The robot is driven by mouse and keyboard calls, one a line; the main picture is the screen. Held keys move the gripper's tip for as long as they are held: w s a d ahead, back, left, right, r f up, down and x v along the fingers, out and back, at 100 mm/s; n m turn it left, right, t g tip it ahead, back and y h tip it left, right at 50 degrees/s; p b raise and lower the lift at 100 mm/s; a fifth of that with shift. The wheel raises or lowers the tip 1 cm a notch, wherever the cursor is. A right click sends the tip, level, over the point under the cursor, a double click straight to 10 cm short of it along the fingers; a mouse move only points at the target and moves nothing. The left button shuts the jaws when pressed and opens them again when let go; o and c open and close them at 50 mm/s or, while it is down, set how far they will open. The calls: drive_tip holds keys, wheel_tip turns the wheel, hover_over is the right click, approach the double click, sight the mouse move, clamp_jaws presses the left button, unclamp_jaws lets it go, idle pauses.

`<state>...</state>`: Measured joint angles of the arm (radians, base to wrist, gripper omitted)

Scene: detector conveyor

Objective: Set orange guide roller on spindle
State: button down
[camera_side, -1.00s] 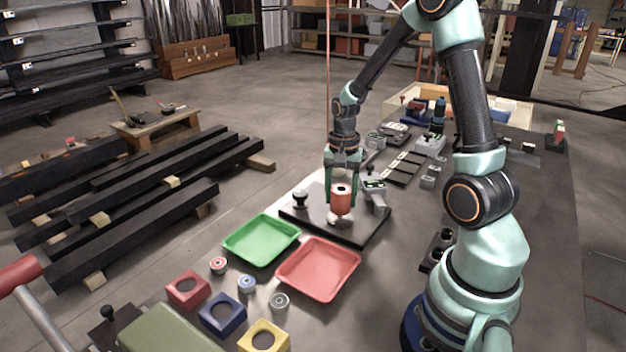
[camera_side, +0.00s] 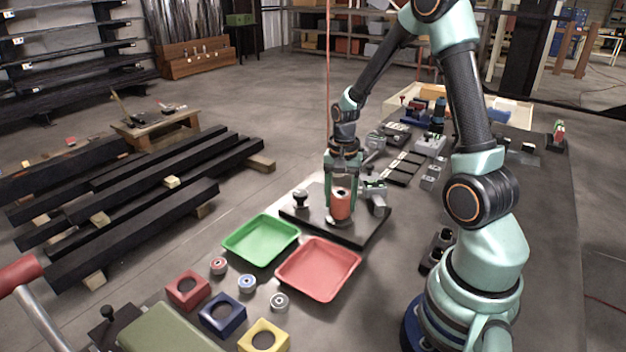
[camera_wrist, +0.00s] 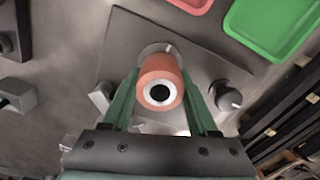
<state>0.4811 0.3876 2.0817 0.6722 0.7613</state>
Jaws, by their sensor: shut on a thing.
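The orange guide roller (camera_side: 340,206) is a short upright cylinder with a dark centre hole in a pale ring. My gripper (camera_side: 342,196) points down over the dark base plate (camera_side: 368,236) and is shut on the roller. The wrist view shows the roller (camera_wrist: 160,84) between the two green fingers of my gripper (camera_wrist: 160,100). A pale round piece (camera_side: 337,223) shows just under the roller. It also shows past the roller in the wrist view (camera_wrist: 158,49). The spindle itself cannot be made out, and I cannot tell whether the roller sits on it.
A dark-topped knob (camera_side: 300,198) and a grey bracket (camera_side: 378,201) flank the roller on the plate. A green tray (camera_side: 262,240) and a red tray (camera_side: 318,268) lie in front. Small rollers and coloured blocks stand nearer the camera.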

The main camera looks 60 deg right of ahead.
drive_tip(key=shift+f, duration=0.25)
drive_tip(key=shift+f, duration=0.2)
idle(0.4)
drive_tip(key=shift+c, duration=0.4)
unclamp_jaws()
drive_tip(key=shift+o, duration=0.4)
drive_tip(key=shift+r, duration=0.1)
wheel_tip(320, 180, up, 9)
idle(0.5)
